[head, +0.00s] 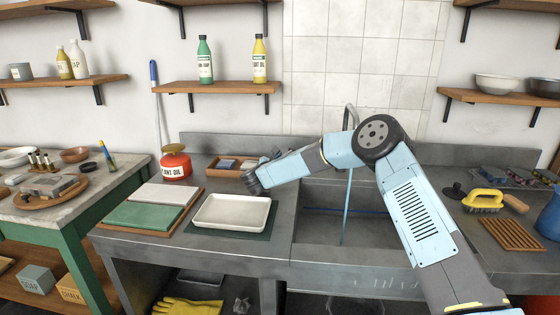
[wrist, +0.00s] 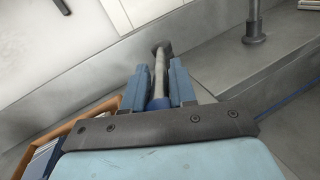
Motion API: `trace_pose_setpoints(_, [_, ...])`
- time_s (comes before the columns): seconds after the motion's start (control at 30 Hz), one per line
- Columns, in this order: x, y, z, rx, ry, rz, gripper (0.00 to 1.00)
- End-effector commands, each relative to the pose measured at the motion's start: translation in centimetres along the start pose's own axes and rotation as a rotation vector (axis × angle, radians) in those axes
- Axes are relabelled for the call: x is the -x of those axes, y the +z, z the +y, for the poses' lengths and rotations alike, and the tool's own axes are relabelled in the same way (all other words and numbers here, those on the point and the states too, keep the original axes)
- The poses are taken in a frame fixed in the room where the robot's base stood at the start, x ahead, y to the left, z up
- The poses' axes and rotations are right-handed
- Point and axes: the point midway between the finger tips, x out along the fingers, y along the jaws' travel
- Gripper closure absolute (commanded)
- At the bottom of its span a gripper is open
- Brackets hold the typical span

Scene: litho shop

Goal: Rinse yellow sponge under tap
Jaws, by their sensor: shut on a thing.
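My gripper (head: 250,180) is at the back of the counter, left of the sink (head: 325,222). In the wrist view its two blue fingers (wrist: 160,88) are shut on a grey metal lever (wrist: 160,62) with a dark round end and a blue part near my palm. The tap (head: 351,112) rises behind the sink, partly hidden by my arm. A thin light-blue stream of water (head: 347,205) falls from it into the basin. I cannot make out a yellow sponge in either view.
A wooden tray (head: 209,169) with small blocks lies beside my gripper and shows in the wrist view (wrist: 75,126). A white tray (head: 232,226) is in front. A red can (head: 175,168) stands left. A yellow brush (head: 484,199) and wooden rack (head: 512,236) lie right of the sink.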

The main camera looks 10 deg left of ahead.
Motion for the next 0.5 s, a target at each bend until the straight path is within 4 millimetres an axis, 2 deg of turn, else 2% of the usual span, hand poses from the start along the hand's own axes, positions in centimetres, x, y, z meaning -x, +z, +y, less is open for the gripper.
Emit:
trace_pose_setpoints(0.13, [-0.20,-0.12,-0.17,0.002,-0.002,0.001,1.00])
trace_pose_setpoints(0.17, [-0.20,-0.12,-0.18,0.002,-0.002,0.001,0.73])
trace_pose_setpoints(0.3, [-0.17,-0.09,-0.15,0.001,-0.002,0.000,0.60])
trace_pose_setpoints(0.5, [-0.11,-0.04,-0.10,0.001,-0.001,0.000,0.59])
